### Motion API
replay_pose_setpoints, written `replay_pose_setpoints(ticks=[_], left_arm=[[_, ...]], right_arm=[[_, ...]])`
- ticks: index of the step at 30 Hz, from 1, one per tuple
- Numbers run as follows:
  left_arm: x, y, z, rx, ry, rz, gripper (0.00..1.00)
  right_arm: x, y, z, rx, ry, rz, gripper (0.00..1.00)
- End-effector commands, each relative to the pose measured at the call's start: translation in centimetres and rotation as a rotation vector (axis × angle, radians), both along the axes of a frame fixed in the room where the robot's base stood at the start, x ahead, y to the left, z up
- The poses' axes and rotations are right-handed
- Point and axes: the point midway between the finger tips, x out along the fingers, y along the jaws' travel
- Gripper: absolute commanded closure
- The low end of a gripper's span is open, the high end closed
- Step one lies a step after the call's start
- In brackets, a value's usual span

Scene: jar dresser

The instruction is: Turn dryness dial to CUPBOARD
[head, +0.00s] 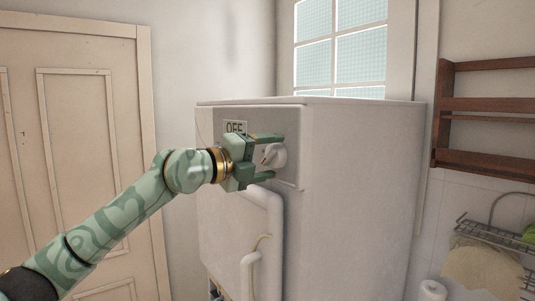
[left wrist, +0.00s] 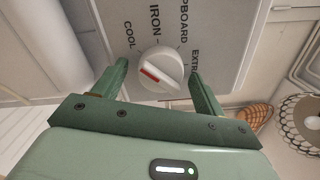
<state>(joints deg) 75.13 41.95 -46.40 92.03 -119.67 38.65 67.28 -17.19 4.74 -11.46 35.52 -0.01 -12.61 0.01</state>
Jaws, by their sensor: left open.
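The dryness dial (head: 275,155) is a round white knob on the grey control panel (head: 291,126) of a white appliance. In the left wrist view the dial (left wrist: 161,68) has a raised bar with a red mark at its left, lower end. The printed words COOL, IRON, part of CUPBOARD (left wrist: 183,22) and EXTRA run around it. The red mark is not on CUPBOARD. My left gripper (head: 275,157) is open, with one green finger on each side of the dial; contact cannot be told. My right gripper is not in view.
An OFF label (head: 235,128) shows beside my left gripper. The appliance's white door (head: 262,220) bulges out below the panel. A cream door (head: 75,140) is at left. A wooden rack (head: 490,110) and wire shelf (head: 500,238) are at right.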

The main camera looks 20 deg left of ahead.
Motion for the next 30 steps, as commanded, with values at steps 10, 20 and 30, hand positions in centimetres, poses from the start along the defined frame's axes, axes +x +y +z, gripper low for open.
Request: replay_pose_setpoints(ticks=[10, 20, 30], left_arm=[[0.0, 0.0, 0.0, 0.000, 0.000, 0.000, 0.70], [0.0, 0.0, -0.1, 0.019, -0.014, -0.001, 0.73], [0.0, 0.0, -0.4, 0.170, -0.132, -0.002, 0.73]], right_arm=[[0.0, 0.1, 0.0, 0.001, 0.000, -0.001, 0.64], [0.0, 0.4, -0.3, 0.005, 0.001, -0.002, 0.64], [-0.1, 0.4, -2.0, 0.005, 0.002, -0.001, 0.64]])
